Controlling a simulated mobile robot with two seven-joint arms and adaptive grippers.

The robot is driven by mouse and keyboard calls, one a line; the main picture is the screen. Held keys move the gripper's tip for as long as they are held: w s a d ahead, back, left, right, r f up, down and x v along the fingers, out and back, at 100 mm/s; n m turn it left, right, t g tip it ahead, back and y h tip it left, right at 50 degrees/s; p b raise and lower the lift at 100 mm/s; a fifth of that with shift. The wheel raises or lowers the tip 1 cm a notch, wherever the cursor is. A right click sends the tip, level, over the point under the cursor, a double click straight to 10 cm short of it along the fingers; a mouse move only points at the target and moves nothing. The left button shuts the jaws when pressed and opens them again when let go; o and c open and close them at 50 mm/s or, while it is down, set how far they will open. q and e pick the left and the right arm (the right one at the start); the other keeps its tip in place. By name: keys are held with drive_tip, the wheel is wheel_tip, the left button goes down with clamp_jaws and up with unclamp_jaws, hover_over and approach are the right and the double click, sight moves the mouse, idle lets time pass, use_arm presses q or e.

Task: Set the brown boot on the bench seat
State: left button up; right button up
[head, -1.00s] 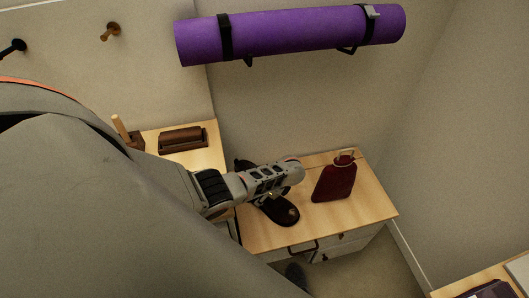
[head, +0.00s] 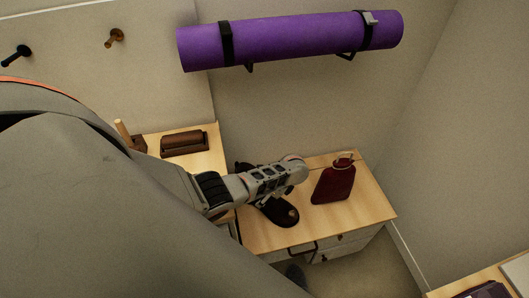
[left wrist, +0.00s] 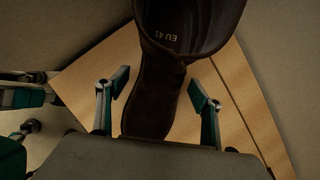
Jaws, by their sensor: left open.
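The brown boot (left wrist: 150,105) shows large in the left wrist view, with its wide opening at the top and an "EU 41" mark inside. In the head view the dark footwear (head: 283,213) lies on a light wood top, partly hidden under my left gripper (head: 268,197). In the left wrist view my left gripper (left wrist: 158,84) is open, with one finger on each side of the boot's narrower part. I cannot tell whether the fingers touch it. I cannot tell for certain which wood surface is the bench seat.
A brown brush-like item (head: 184,141) lies on the wood surface to the left. A purple rolled mat (head: 290,40) hangs on the wall above. Wall pegs (head: 114,37) are at upper left.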

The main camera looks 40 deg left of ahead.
sight(274, 199)
use_arm(q)
drive_tip(key=p+v, duration=0.1)
drive_tip(key=v, duration=0.3)
drive_tip(key=shift+r+p, duration=0.25)
drive_tip(key=shift+p, duration=0.15)
drive_tip(key=p+v, duration=0.1)
drive_tip(key=v, duration=0.2)
drive_tip(key=shift+d+r, duration=0.35)
drive_tip(key=shift+r, duration=0.45)
use_arm(e)
drive_tip(key=shift+s+d+r+h, duration=0.2)
drive_tip(key=shift+s+d, duration=0.1)
drive_tip(key=shift+d, duration=0.25)
drive_tip(key=shift+s+d+r+h, duration=0.2)
drive_tip(key=shift+s+d, duration=0.1)
drive_tip(key=shift+d, duration=0.25)
drive_tip(key=shift+a, duration=0.25)
use_arm(q)
drive_tip(key=shift+d, duration=0.1)
